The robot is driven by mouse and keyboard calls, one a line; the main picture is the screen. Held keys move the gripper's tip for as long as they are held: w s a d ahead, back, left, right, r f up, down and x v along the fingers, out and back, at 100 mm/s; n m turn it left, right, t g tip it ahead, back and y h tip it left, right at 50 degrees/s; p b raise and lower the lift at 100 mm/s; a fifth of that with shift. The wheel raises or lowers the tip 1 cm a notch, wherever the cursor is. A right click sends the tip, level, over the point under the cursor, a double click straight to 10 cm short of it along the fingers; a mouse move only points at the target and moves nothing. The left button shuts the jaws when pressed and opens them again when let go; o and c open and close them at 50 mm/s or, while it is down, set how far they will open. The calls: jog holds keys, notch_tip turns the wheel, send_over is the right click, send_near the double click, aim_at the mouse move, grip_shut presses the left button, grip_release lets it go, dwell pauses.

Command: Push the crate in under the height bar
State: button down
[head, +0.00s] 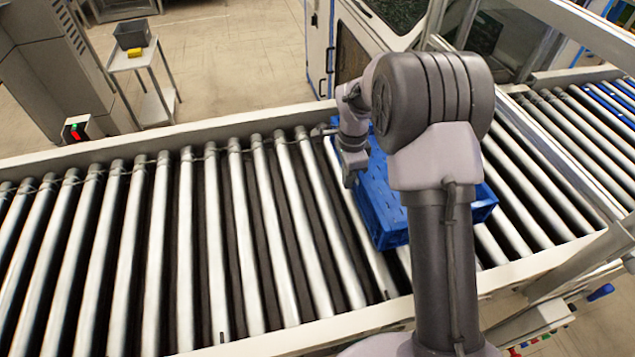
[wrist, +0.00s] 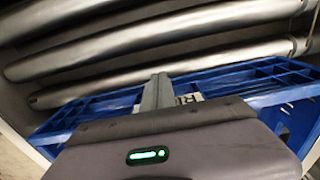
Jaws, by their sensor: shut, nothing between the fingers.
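The blue crate (head: 383,222) sits on the conveyor rollers at right of centre in the head view, partly hidden behind my arm. In the wrist view the crate (wrist: 65,118) spans the picture behind my gripper, with a white lettered label partly covered by the fingers. My gripper (head: 350,180) is at the crate's left side in the head view, pointing down. Its fingers (wrist: 156,92) are shut with nothing between them. I cannot tell whether they touch the crate. The height bar cannot be told for certain from the frame beams at the upper right.
The roller conveyor (head: 190,250) runs left to right between pale side rails, with bare rollers left of the crate. A glazed machine frame (head: 590,28) stands at the upper right. A small side table (head: 140,58) with a grey bin (head: 132,34) stands behind the conveyor.

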jog(key=w+d+p, duration=0.1)
jog(key=d, duration=0.5)
jog(key=w+d+p, duration=0.1)
jog(key=d, duration=0.6)
jog(key=w+d+p, duration=0.1)
jog(key=w+d, duration=0.1)
jog(key=d, duration=0.5)
jog(key=shift+d, duration=0.25)
jog(key=shift+a, duration=0.1)
